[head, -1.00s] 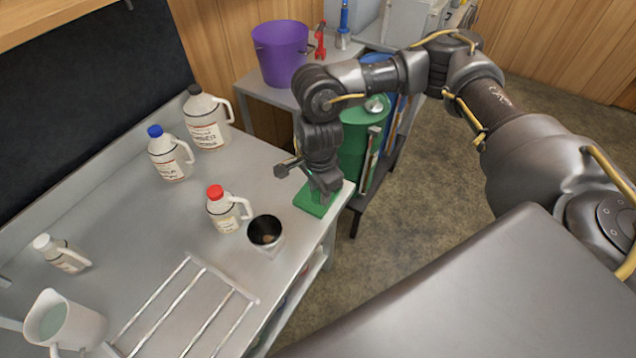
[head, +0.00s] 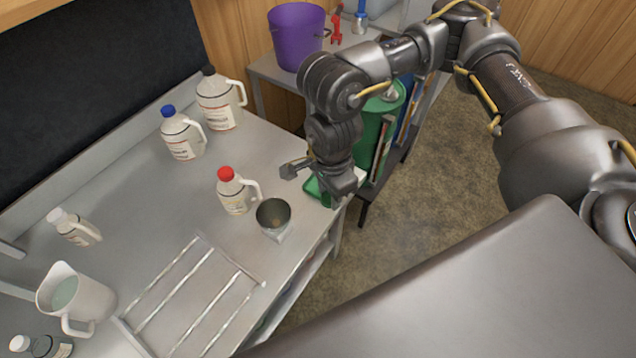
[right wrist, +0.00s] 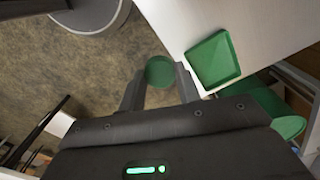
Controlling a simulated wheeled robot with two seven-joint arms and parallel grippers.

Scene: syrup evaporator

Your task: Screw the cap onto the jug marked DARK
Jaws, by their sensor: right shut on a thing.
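My right gripper (head: 330,198) is shut on a green cap (right wrist: 160,71), which shows between its two fingers in the right wrist view. The gripper hangs at the bench's right front edge, beside a shallow green tray (right wrist: 213,60); the cap appears over the floor in the wrist view. Several jugs stand on the bench: one with a red cap (head: 234,193), one with a blue cap (head: 182,138), one with a black cap (head: 216,103). Their labels are too small to read, so I cannot tell which is marked DARK. My left gripper is not in view.
A wire rack (head: 190,295) lies in front. A white pitcher (head: 84,300) and a small white-capped jug (head: 75,228) are at left. A purple bucket (head: 297,38) stands behind my arm.

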